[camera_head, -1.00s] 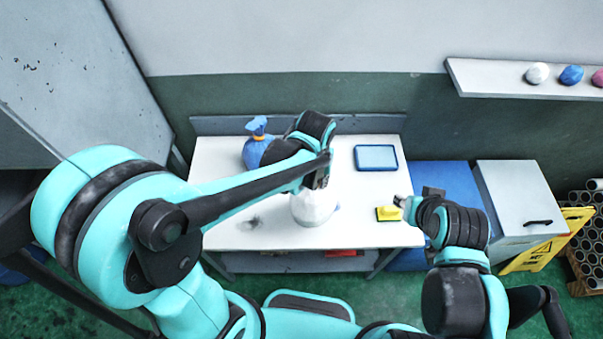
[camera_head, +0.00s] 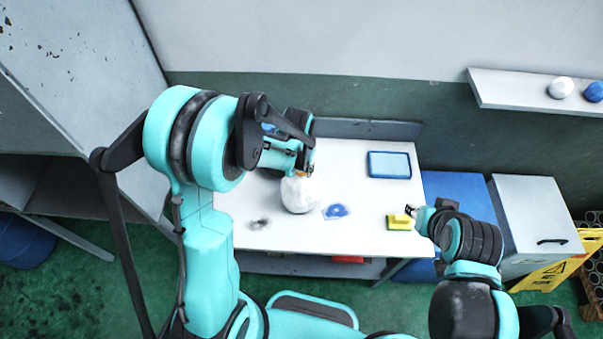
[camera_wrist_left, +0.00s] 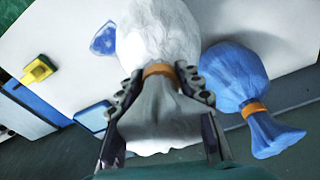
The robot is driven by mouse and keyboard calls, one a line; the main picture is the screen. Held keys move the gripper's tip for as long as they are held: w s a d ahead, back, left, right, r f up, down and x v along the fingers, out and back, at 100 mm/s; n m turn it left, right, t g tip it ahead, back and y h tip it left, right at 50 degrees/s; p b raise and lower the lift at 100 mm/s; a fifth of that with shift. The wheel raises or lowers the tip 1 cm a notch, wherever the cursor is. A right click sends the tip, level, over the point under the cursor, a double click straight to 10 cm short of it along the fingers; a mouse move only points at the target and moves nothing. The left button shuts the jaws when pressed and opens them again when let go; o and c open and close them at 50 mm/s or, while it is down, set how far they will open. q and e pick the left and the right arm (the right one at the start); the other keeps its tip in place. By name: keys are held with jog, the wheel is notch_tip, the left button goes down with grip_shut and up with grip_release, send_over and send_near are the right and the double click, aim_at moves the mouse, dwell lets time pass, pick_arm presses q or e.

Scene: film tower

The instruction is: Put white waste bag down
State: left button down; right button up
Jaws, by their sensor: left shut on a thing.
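The white waste bag (camera_head: 299,194) is a round white sack with an orange tie at its neck. In the left wrist view the white bag (camera_wrist_left: 158,35) hangs between the fingers of my left gripper (camera_wrist_left: 165,92), which is shut on its neck around the tie. In the head view my left gripper (camera_head: 303,165) is above the bag, over the white table (camera_head: 350,225). I cannot tell whether the bag's bottom touches the tabletop.
A blue bag (camera_wrist_left: 232,78) with an orange tie is close beside the white bag, mostly hidden by my arm in the head view.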

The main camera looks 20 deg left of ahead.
pick_arm(q)
notch_tip(320, 180, down, 3)
jog(key=shift+w+r, duration=0.1)
jog(key=shift+b, duration=0.35)
jog(key=c, duration=1)
grip_release()
